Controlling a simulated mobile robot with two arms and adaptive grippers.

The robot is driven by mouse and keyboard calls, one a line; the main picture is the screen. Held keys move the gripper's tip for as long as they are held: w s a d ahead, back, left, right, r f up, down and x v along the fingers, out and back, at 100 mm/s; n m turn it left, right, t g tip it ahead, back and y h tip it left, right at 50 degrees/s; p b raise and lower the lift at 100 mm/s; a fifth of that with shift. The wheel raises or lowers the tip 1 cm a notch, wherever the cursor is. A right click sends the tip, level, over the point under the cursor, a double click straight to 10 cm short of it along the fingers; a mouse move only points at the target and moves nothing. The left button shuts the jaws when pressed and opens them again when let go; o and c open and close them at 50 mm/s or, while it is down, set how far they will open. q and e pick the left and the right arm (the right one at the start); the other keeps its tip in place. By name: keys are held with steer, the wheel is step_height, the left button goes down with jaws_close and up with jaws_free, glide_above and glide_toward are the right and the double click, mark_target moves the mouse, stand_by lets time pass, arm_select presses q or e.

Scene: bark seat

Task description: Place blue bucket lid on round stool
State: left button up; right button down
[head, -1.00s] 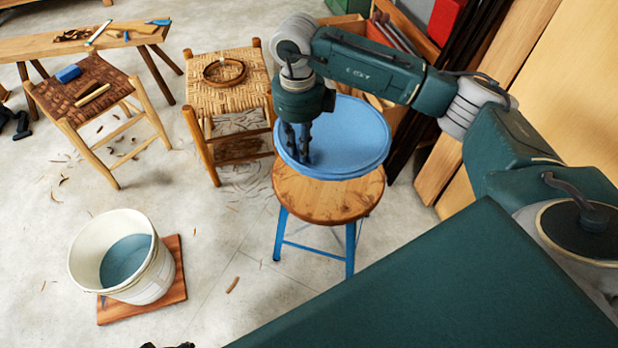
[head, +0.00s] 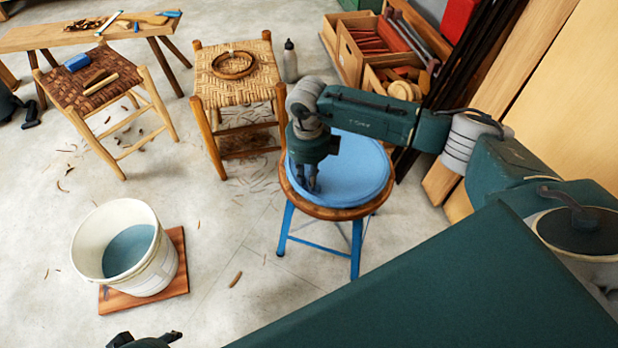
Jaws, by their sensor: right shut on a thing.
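The blue bucket lid (head: 352,172) is a flat round disc lying level over the round stool. The stool has a round wooden seat (head: 347,214) and blue metal legs; the seat's rim shows around the front of the lid. The lid appears to be on or very close to the seat. My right gripper (head: 312,187) points down and is shut on the lid at its left side. My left gripper (head: 145,340) shows only in part at the bottom edge, and its jaws cannot be made out.
A white bucket (head: 125,253) with bluish contents stands on a wooden board (head: 180,265) at left. Two woven stools (head: 232,75) (head: 88,80) and a bench (head: 85,38) stand behind. Wooden crates (head: 375,60) and leaning boards are at back right. The floor between is mostly clear.

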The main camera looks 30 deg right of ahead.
steer(key=shift+f, duration=0.1)
arm_select(q)
steer(key=shift+r, duration=0.25)
arm_select(e)
steer(key=c, duration=1.7)
jaws_free()
arm_select(q)
step_height(320, 180, down, 8)
steer(key=p, duration=0.2)
steer(key=shift+w+r, duration=0.15)
steer(key=shift+w, duration=0.05)
arm_select(e)
step_height(320, 180, up, 12)
steer(key=shift+r, duration=0.2)
arm_select(q)
steer(key=shift+d, duration=0.1)
